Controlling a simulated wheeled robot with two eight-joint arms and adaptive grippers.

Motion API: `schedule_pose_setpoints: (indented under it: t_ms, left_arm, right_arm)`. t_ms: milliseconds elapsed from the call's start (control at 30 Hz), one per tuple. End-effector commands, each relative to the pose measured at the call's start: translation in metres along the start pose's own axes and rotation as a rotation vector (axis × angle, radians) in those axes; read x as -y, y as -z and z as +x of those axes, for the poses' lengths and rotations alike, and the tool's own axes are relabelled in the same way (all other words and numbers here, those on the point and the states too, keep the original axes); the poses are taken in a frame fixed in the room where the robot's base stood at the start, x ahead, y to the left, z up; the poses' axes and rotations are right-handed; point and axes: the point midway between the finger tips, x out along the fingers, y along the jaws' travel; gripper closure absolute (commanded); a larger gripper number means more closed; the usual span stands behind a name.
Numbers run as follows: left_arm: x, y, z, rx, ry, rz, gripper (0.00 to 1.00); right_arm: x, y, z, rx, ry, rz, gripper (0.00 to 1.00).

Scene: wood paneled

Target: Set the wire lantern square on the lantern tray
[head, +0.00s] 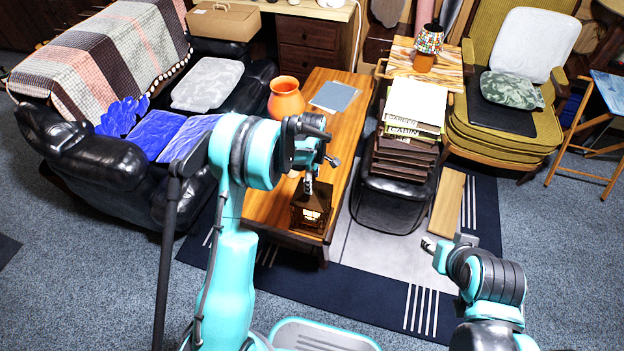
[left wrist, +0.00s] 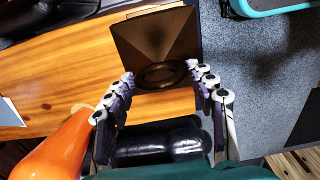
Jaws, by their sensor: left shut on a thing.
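The wire lantern (head: 312,208) is dark, with a glowing inside, at the near end of the wooden table in the head view. In the left wrist view its square, sloped top (left wrist: 155,40) and round ring handle (left wrist: 160,75) show between the fingers. My left gripper (head: 310,178) is above the lantern and shut on its ring; it also shows in the left wrist view (left wrist: 162,82). Whether the lantern's base touches the table is unclear. A flat grey-blue rectangle (head: 333,96), perhaps the lantern tray, lies farther back on the table. My right gripper (head: 430,243) is empty, its finger opening unclear.
A black sofa (head: 95,170) is left of the table. A black chair (head: 385,205) stacked with books stands close on the right.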

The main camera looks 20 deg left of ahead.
Motion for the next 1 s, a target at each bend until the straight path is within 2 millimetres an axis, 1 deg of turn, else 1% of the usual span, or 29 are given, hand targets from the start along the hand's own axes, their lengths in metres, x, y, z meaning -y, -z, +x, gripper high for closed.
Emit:
schedule_pose_setpoints:
  t_ms: [367,400,433,467,700,733,767,1000]
  left_arm:
    - [0.0,0.0,0.0065,0.0,0.0,0.0,0.89]
    - [0.0,0.0,0.0056,0.0,0.0,0.0,0.34]
    - [0.0,0.0,0.0054,0.0,0.0,0.0,0.26]
    - [0.0,0.0,0.0054,0.0,0.0,0.0,0.21]
    - [0.0,0.0,0.0054,0.0,0.0,0.0,0.21]
    - [0.0,0.0,0.0057,0.0,0.0,0.0,0.13]
    - [0.0,0.0,0.0057,0.0,0.0,0.0,0.07]
    - [0.0,0.0,0.0055,0.0,0.0,0.0,0.07]
  right_arm:
    - [0.0,-0.0033,0.0047,0.0,0.0,0.0,0.6]
    - [0.0,-0.0029,0.004,0.0,0.0,0.0,0.6]
    - [0.0,-0.0028,0.0038,0.0,0.0,0.0,0.6]
    - [0.0,-0.0027,0.0038,0.0,0.0,0.0,0.6]
    - [0.0,-0.0027,0.0037,0.0,0.0,0.0,0.6]
    - [0.0,-0.0027,0.0038,0.0,0.0,0.0,0.6]
    - [0.0,-0.0027,0.0038,0.0,0.0,0.0,0.6]
    - [0.0,-0.0027,0.0038,0.0,0.0,0.0,0.6]
